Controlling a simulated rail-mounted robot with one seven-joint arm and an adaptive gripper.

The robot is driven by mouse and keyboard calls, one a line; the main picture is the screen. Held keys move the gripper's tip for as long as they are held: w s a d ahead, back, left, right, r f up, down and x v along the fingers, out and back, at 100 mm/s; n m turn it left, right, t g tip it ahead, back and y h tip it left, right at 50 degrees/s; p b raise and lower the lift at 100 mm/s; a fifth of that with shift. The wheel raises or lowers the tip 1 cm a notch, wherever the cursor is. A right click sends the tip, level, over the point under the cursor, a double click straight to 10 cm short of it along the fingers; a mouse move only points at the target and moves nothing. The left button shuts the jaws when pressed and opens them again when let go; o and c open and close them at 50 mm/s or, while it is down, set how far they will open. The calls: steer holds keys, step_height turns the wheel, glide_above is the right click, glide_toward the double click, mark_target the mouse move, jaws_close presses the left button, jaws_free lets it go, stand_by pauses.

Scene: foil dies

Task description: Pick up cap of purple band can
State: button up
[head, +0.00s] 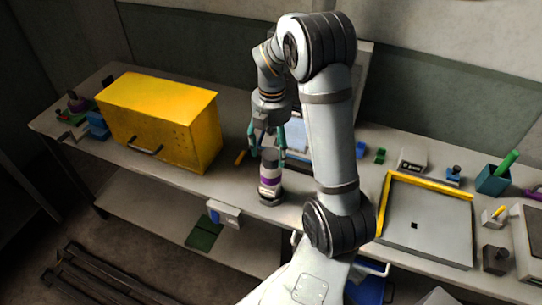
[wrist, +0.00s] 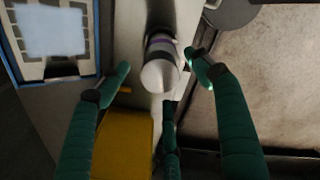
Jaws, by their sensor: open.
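The can with the purple band (head: 269,181) stands upright near the front edge of the bench, on a dark round base (head: 270,199). Its grey cap (head: 270,158) is on top; in the wrist view the pale cap (wrist: 158,76) faces the camera, with the purple band (wrist: 160,41) beyond it. My gripper (head: 267,153) is above the can, pointing down, with green fingers spread. In the wrist view the open fingers of my gripper (wrist: 160,77) are spaced around the cap; I see no clear contact.
A yellow cabinet (head: 160,118) stands left of the can. A grey tray with a yellow edge (head: 425,225) lies at the right, near a teal cup (head: 493,180) with a green marker. A light panel (wrist: 52,35) lies behind the can. The bench's front edge is close.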

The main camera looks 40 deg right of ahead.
steer(key=shift+w+f, duration=0.1)
steer(key=shift+f, duration=1.35)
steer(key=c, duration=0.3)
steer(key=c, duration=0.6)
